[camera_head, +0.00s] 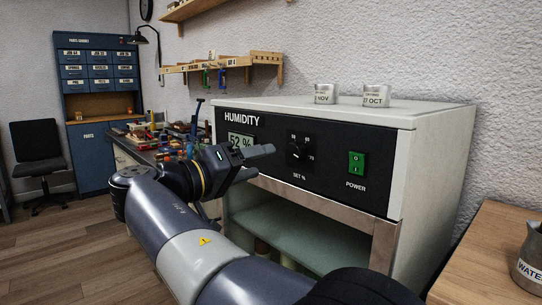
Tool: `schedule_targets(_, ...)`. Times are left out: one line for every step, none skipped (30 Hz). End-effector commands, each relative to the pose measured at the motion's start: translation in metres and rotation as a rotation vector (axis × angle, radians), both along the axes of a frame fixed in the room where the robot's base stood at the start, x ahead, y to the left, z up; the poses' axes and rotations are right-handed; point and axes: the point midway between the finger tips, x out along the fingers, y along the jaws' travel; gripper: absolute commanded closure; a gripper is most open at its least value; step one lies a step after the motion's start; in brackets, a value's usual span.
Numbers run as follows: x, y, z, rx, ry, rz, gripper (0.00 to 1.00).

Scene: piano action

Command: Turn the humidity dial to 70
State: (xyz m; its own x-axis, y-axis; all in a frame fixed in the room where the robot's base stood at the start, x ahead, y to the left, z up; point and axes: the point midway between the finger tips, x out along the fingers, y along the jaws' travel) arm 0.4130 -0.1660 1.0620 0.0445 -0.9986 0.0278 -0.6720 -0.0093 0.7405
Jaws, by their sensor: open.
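The humidity dial (296,153) is a black knob on the dark front panel of a white cabinet, above the label "SET %". Small white numbers stand around it, with 70 at its right. I cannot read clearly where its pointer stands. My gripper (262,161) is open and empty in front of the panel, to the left of the dial. Its fingers point right toward the dial, and it appears apart from the knob.
A green power switch (356,163) is right of the dial. An open shelf (310,222) lies below the panel. A wooden table (490,250) with a metal jug (531,257) is at right. A cluttered workbench (150,150) is behind.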

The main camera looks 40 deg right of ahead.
Motion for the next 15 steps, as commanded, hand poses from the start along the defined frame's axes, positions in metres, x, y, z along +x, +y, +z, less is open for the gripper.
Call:
schedule_targets(0.001, 0.007, 0.001, 0.000, 0.001, 0.003, 0.40)
schedule_targets(0.001, 0.010, 0.000, 0.000, 0.001, 0.003, 0.40)
schedule_targets(0.000, 0.013, 0.000, 0.000, 0.002, 0.003, 0.40)
schedule_targets(0.000, 0.015, 0.000, 0.001, 0.002, 0.001, 0.40)
schedule_targets(0.000, 0.017, 0.000, 0.001, 0.002, 0.001, 0.40)
schedule_targets(0.000, 0.019, -0.001, 0.000, 0.002, 0.001, 0.40)
schedule_targets(0.000, 0.020, -0.001, 0.000, 0.002, 0.001, 0.40)
schedule_targets(-0.001, 0.021, -0.001, 0.001, 0.002, 0.001, 0.40)
schedule_targets(-0.001, 0.022, -0.001, 0.000, 0.002, 0.000, 0.40)
schedule_targets(-0.001, 0.022, -0.001, 0.000, 0.002, 0.000, 0.40)
schedule_targets(-0.001, 0.022, -0.001, 0.001, 0.002, -0.001, 0.40)
schedule_targets(-0.001, 0.022, -0.001, 0.000, 0.001, -0.001, 0.40)
schedule_targets(-0.001, 0.022, -0.001, 0.000, 0.001, -0.001, 0.40)
schedule_targets(-0.001, 0.022, -0.001, 0.000, 0.001, -0.001, 0.40)
schedule_targets(-0.001, 0.022, -0.001, 0.000, 0.001, -0.001, 0.40)
